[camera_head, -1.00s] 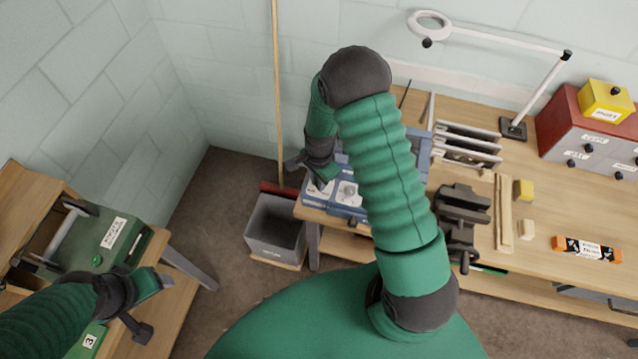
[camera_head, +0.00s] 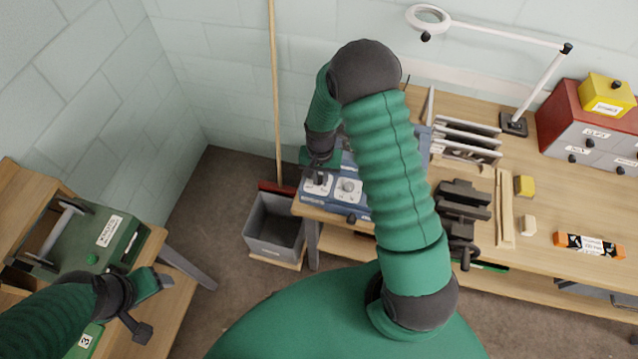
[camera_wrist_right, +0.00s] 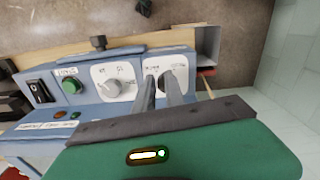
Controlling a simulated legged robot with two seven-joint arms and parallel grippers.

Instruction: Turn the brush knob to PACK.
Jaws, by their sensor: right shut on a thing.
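A blue control box (camera_head: 365,208) on the bench carries two white dials with dark-marked lettering too small to read. My right gripper (camera_head: 318,172) is at the dial on the left in the head view, shut on its knob, which I take for the brush knob. In the right wrist view my two fingers (camera_wrist_right: 161,94) come down on either side of this knob and hide most of it, so its pointing is unclear. Its dial plate (camera_wrist_right: 183,66) shows around them. The other knob (camera_wrist_right: 114,87) stands free beside it. My left gripper (camera_head: 152,304) is open and empty at the lower left.
A green switch button (camera_wrist_right: 70,88) and a black rocker switch (camera_wrist_right: 40,93) are on the same panel. A grey bin (camera_head: 268,232) and a broom handle (camera_head: 275,90) stand by the bench's left end. A dark vise (camera_head: 462,215) lies right of my arm.

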